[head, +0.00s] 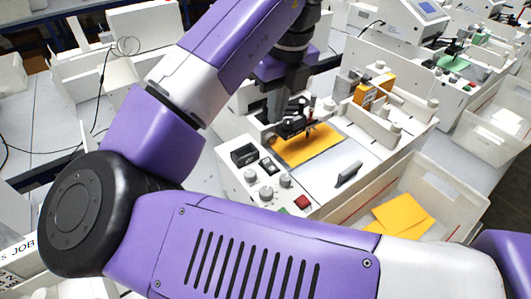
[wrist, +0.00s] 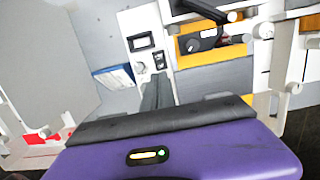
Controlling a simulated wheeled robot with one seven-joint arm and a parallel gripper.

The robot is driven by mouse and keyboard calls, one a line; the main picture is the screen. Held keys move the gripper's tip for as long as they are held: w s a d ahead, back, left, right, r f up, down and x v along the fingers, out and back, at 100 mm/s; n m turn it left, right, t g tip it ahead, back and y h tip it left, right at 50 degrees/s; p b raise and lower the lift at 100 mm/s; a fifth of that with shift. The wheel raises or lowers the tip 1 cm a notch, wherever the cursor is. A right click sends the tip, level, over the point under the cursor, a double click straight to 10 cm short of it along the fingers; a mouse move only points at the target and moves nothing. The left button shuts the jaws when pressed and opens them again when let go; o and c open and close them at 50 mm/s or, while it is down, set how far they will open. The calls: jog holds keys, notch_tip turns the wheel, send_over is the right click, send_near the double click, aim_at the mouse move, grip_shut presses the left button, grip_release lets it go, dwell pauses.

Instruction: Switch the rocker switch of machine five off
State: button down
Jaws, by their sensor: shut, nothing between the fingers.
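A pen plotter (head: 228,165) stands mid-picture in the head view; no machine number is legible on it. Its front panel has a small black rocker switch (head: 268,166) between a dark display (head: 244,153) and several knobs. In the wrist view the rocker switch (wrist: 160,60) sits just below and right of the display. Which way it is tipped is too small to tell. My gripper (head: 273,119) points down over the plotter, behind the panel in the head view. In the wrist view its dark fingers (wrist: 157,90) are together and empty, with their tips near the switch; contact is not visible.
The black pen carriage (head: 293,124) is close to my fingers, over a yellow sheet (head: 312,150). A red button (head: 302,202) is at the panel's right end. A clear bin (head: 455,195) with yellow sheets is at the right. Another plotter (head: 425,75) stands behind.

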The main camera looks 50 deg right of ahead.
aim_at(267, 160)
jog(key=shift+f, duration=0.1)
jog(key=f, duration=0.4)
jog(key=w+f, duration=0.1)
jog(key=f, duration=0.4)
jog(key=w+f, duration=0.1)
jog(key=f, duration=0.3)
jog(key=shift+w+d+f, duration=0.1)
jog(key=shift+d+f, duration=0.1)
jog(key=shift+f, duration=0.15)
